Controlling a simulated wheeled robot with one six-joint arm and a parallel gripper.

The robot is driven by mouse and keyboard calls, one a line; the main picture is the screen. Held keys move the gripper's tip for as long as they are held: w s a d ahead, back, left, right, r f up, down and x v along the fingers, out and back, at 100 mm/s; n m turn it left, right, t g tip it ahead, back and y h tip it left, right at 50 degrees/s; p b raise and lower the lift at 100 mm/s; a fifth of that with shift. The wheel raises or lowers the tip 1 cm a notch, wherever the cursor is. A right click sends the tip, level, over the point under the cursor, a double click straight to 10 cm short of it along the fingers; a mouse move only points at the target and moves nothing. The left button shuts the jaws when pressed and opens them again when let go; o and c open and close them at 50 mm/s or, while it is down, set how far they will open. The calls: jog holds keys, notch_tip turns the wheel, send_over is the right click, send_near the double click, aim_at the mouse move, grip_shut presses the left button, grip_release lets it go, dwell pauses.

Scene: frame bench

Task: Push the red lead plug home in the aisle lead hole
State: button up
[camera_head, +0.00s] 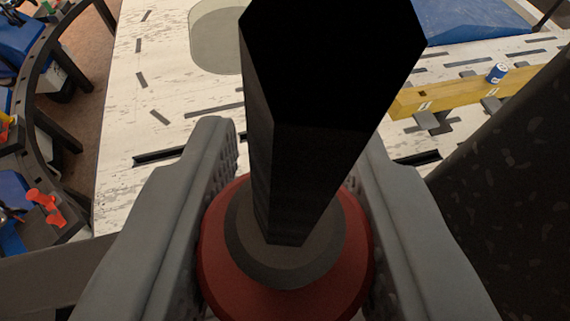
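My gripper (288,225) fills the lower middle, its two grey fingers closed on the sides of a round red body, which I take for the red lead plug (222,245). A grey collar sits on the red body, and a thick black six-sided bar (270,170) rises from it towards the camera. The bar hides much of what lies beyond. A yellow beam (460,95) at the upper right has a small dark hole (422,93) in its top and white marks on its side. I cannot tell whether this is the aisle lead hole. The far end of the plug is hidden.
A white worn slotted board (170,75) lies beyond the gripper. A small blue and white can-like piece (497,72) stands on the beam. A blue surface (470,18) is behind. A curved dark rack (35,75) and an orange-red item (45,205) are at left. A dark speckled mass (510,180) blocks the right.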

jog(key=shift+f, duration=1.35)
jog(key=o, duration=1.1)
jog(key=shift+c, duration=0.2)
jog(key=a+v, duration=0.1)
jog(key=v, duration=1.6)
jog(key=shift+s+d, duration=0.25)
jog(key=shift+d, duration=0.2)
jog(key=shift+s, duration=0.1)
jog(key=s+f+t, duration=0.2)
jog(key=s, duration=0.9)
jog(key=s+f+t, duration=0.2)
jog(key=s, duration=1)
jog(key=shift+a+f+m+h, duration=0.15)
jog(key=shift+a+m+h, duration=0.15)
jog(key=shift+a+h, duration=0.1)
